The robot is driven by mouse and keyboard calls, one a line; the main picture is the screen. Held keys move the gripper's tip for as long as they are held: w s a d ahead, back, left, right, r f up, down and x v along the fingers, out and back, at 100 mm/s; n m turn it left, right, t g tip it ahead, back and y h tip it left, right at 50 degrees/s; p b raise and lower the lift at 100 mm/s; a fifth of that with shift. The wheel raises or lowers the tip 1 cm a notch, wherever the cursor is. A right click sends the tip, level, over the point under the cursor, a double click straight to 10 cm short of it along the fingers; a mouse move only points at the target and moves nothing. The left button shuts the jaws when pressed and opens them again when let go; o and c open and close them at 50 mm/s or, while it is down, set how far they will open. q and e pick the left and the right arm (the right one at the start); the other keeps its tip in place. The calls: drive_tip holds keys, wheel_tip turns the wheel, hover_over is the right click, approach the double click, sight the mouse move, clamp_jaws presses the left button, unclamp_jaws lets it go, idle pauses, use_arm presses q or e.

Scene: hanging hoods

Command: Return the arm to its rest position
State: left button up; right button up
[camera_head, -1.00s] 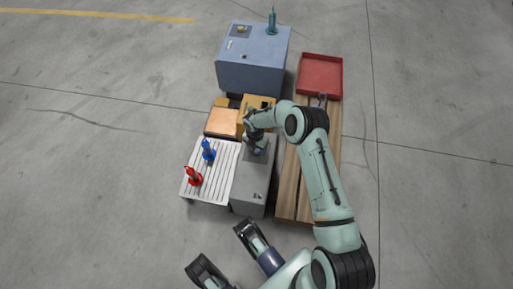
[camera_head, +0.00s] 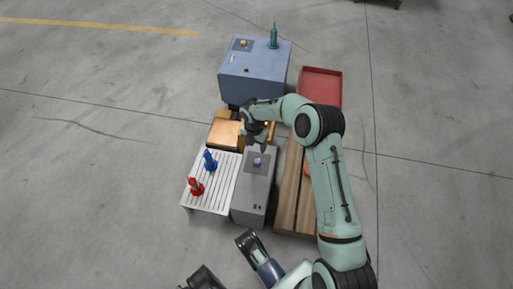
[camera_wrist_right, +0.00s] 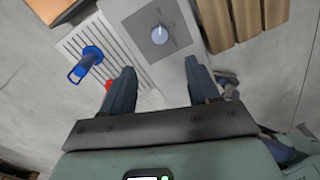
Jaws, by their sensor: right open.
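My right arm reaches up the right side of the head view and bends left. Its right gripper (camera_head: 260,146) hangs over the far end of the grey box, above and apart from it. In the right wrist view the two fingers of this gripper (camera_wrist_right: 160,66) are spread with nothing between them. Beyond them is the top of the grey box (camera_wrist_right: 140,18) with a round knob (camera_wrist_right: 160,35). The grey box (camera_head: 251,195) and its knob (camera_head: 257,162) also show in the head view.
Left of the box is a slatted white table (camera_head: 221,188) with a blue object (camera_head: 210,161) and a red object (camera_head: 196,187). A blue cabinet (camera_head: 253,75) with a green bottle-like item (camera_head: 273,37) stands behind. A red tray (camera_head: 321,83) and wooden slats (camera_head: 287,195) lie right. Floor at far left is clear.

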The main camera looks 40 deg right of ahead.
use_arm(q)
drive_tip(key=shift+w, duration=0.1)
use_arm(e)
drive_tip(key=shift+r, duration=0.1)
idle(0.4)
